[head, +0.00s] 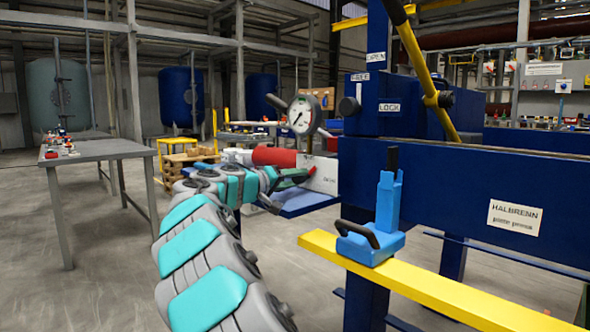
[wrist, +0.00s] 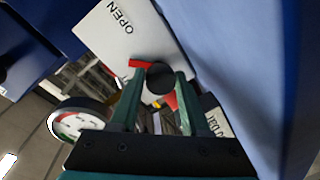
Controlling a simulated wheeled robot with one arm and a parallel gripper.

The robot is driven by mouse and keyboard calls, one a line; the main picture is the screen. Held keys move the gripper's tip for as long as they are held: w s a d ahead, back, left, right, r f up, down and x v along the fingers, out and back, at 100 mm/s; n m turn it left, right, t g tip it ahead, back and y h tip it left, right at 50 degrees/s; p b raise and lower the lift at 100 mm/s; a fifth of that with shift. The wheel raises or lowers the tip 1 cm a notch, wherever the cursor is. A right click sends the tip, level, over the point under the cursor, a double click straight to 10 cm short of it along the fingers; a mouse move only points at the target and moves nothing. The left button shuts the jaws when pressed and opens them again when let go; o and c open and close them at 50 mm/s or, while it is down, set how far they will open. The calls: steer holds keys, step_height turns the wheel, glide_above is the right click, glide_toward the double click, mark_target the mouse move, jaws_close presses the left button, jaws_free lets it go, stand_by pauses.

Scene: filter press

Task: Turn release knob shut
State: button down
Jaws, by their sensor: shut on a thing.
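The release knob (wrist: 160,76) is a round black knob on a white plate (wrist: 150,32) marked OPEN, in the wrist view. A red pointer (wrist: 139,63) sticks out from the knob toward the picture's left, below the OPEN lettering. My gripper (wrist: 160,82) is shut on the knob, one dark green finger on each side. In the head view my gripper (head: 286,182) is at the left side of the white plate (head: 322,174). The knob is too small and covered there to make out. A second label is partly hidden behind the right finger.
A pressure gauge (head: 304,115) stands just above my gripper, with a red cylinder (head: 274,157) beside it. The blue press frame (head: 440,185) is close on the right. A yellow beam (head: 400,280) carries a light-blue handled part (head: 370,243).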

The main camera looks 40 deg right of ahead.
steer(key=n+p, duration=0.2)
steer(key=p, duration=0.1)
steer(key=n+p, duration=0.2)
steer(key=shift+w+r+g, duration=0.1)
steer(key=shift+r+g, duration=0.2)
steer(key=shift+f+n+g+p, duration=0.15)
steer(key=shift+n+g+p, duration=0.15)
steer(key=shift+n+p, duration=0.8)
steer(key=shift+f+n+p, duration=0.1)
steer(key=shift+n+p, duration=0.25)
steer(key=shift+n, duration=0.85)
steer(key=shift+g, duration=0.3)
steer(key=c, duration=0.7)
jaws_free()
steer(key=shift+a, duration=0.15)
steer(key=a, duration=0.5)
steer(key=a+r+b, duration=0.1)
steer(key=a, duration=0.1)
steer(key=shift+s+a, duration=0.25)
